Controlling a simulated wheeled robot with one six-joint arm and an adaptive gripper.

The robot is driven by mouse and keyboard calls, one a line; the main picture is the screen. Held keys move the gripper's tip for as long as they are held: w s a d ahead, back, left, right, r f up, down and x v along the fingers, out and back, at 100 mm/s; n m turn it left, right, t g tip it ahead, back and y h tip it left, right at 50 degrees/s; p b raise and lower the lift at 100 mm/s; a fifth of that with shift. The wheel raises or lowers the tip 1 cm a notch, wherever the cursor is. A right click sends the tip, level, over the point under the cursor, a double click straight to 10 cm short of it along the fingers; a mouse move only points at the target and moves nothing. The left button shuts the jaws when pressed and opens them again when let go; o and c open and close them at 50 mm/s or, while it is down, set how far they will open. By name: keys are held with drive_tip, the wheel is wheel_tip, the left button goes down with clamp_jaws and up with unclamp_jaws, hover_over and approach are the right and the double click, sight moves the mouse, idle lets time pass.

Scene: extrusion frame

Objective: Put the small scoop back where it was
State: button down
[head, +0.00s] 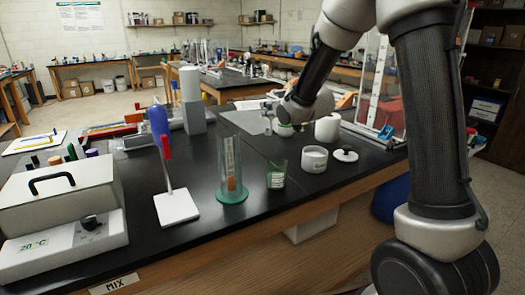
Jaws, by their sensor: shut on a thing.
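My gripper (269,110) is over the far middle part of the black bench, with its fingers toward the left. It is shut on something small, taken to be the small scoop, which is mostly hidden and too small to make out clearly. A low white container with a green band (284,129) stands just below the gripper; I cannot tell whether they touch. An open white jar (314,159) with pale contents stands nearer, and a white lid with a dark knob (345,155) lies to its right.
A white cylinder (327,129) stands behind the open jar. A green glass beaker (277,176), a tall glass cylinder on a green base (231,190) and a white stand with a red-topped rod (176,207) line the front. A grey plate (244,121) lies behind. A clear-sided case (372,125) stands right.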

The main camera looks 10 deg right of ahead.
sight(271, 134)
wheel_tip(271, 134, down, 10)
drive_tip(key=shift+r, duration=0.2)
drive_tip(key=shift+f, duration=0.15)
drive_tip(key=c, duration=1.2)
unclamp_jaws()
drive_tip(key=shift+c, duration=0.2)
